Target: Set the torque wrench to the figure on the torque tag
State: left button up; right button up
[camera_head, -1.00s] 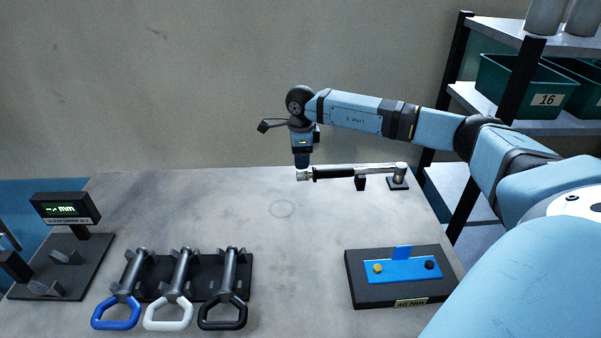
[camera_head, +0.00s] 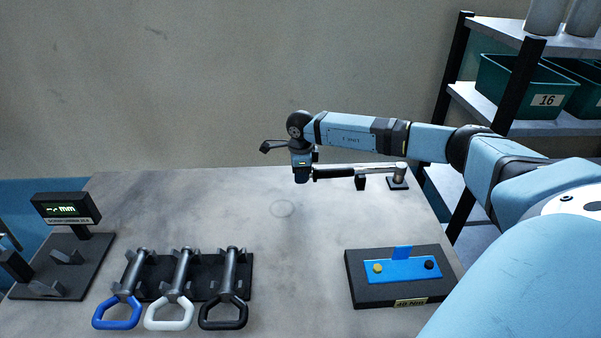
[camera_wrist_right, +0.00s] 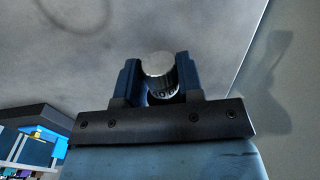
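The torque wrench (camera_head: 345,172) lies along the back of the table, with a dark grip and a silver shaft on a stand. The torque tag (camera_head: 410,302) is a small label on the front of the black block; it seems to read 40 Nm, but is small. My right gripper (camera_head: 302,179) points down at the wrench's left end. In the right wrist view the wrench's silver, marked end knob (camera_wrist_right: 160,68) sits between the two fingers. They look close to its sides; whether they press on it I cannot tell. My left gripper is not in view.
The black block (camera_head: 352,288) has a blue plate with a yellow and a black knob. Blue, white and black handled gauges (camera_head: 168,318) lie on a rack at the front left. A display reading mm (camera_head: 66,210) stands far left. The table's middle is clear.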

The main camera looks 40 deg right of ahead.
jog(key=shift+w+g+y, duration=0.15)
jog(key=shift+g+y, duration=0.25)
jog(key=shift+g, duration=0.1)
jog(key=shift+d+g+y, duration=0.1)
jog(key=shift+g+y, duration=0.6)
jog(key=shift+g, duration=0.3)
jog(key=o, duration=0.9)
jog(key=b+v, duration=0.1)
jog(key=v, duration=1.3)
jog(key=shift+f, duration=0.1)
